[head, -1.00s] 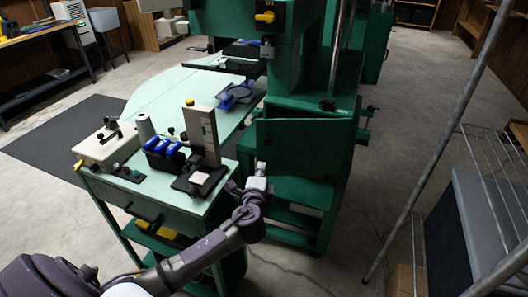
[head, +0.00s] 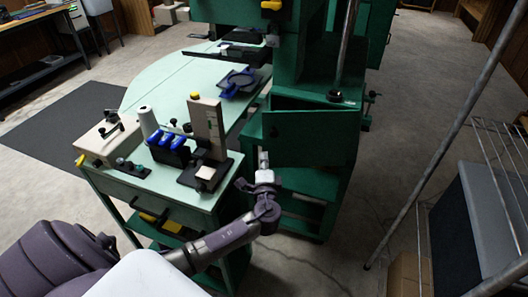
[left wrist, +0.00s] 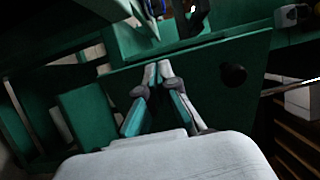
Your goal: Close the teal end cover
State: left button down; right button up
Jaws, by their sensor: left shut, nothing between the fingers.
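The teal end cover (head: 312,140) is a dark green-teal panel with a round dark knob on the lower body of the green machine. It stands ajar, with a dark gap behind its upper left edge. In the left wrist view the cover (left wrist: 200,75) fills the middle, with its knob at the right. My left gripper (head: 263,158) is shut and empty, near the cover's lower left edge. In the left wrist view its fingertips (left wrist: 157,70) overlap the cover; I cannot tell whether they touch it. My right gripper is not in view.
A wire shelf with a slanted metal post (head: 435,170) stands at the right. Bare floor lies between.

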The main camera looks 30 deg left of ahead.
pick_arm(q)
jog(key=shift+x, duration=1.45)
